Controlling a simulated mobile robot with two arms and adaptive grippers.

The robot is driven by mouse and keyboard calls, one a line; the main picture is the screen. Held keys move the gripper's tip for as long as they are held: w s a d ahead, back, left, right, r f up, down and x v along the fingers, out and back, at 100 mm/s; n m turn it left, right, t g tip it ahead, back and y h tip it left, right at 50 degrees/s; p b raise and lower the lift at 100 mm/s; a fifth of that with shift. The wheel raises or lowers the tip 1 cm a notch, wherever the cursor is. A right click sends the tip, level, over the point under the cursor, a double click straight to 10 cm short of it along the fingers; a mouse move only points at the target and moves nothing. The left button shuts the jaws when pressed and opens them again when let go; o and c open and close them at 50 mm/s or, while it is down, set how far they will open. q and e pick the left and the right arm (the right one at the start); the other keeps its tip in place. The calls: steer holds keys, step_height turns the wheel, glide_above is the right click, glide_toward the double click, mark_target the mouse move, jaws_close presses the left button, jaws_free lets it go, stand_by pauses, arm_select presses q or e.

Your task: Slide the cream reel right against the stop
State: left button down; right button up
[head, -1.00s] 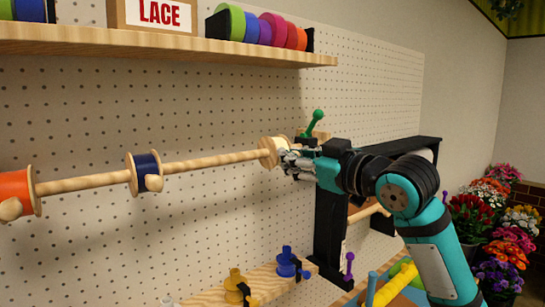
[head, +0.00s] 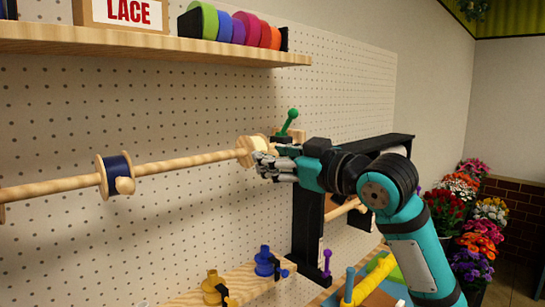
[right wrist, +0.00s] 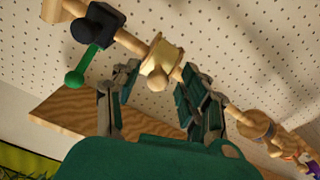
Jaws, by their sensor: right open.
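The cream reel (head: 244,152) sits on the wooden rod near its right end in the head view. It also shows in the right wrist view (right wrist: 166,55), with a round knob on it. My right gripper (head: 262,164) is open at the reel. In the right wrist view its fingers (right wrist: 158,72) stand apart, one on each side of the reel; I cannot tell whether they touch it. The black stop (right wrist: 97,35) with a green lever (head: 290,117) is at the rod's end; a stretch of bare rod shows between reel and stop. My left gripper is out of view.
A navy reel (head: 115,176) sits farther left on the rod. A shelf (head: 150,42) with ribbon rolls and a LACE sign is above. A lower wooden ledge (head: 238,285) holds yellow and blue pieces. A black bracket (head: 307,230) stands below my right arm. Flowers are at the far right.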

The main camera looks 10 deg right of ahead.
steer(key=v, duration=1.1)
steer(key=shift+s+r, duration=0.1)
steer(key=shift+s, duration=0.1)
